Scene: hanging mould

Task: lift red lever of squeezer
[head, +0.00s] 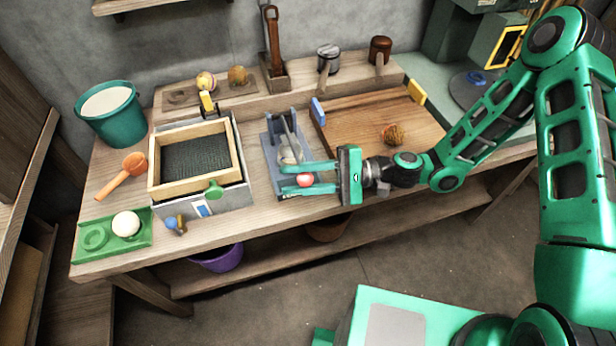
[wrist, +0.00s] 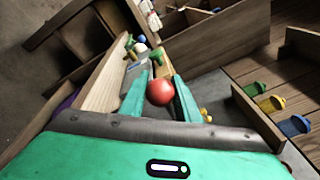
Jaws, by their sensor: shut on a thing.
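The squeezer (head: 270,160) is a grey-blue stand with uprights on the workbench, left of the wooden tray. A red ball-shaped lever knob (head: 305,180) shows at its front, between the fingers of my gripper (head: 282,178). In the wrist view the red knob (wrist: 160,92) sits between the two green fingers of my gripper (wrist: 158,72). My gripper is shut on the red lever, reaching in from the right. The fingers hide part of the lever and of the squeezer's front, and the exact contact is hard to see.
A wooden tray (head: 360,117) with a brown ball stands right of the squeezer. A wooden-framed box (head: 241,159) stands close on its left. A teal bucket (head: 110,118) and green holder (head: 95,238) are farther left. The floor in front is open.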

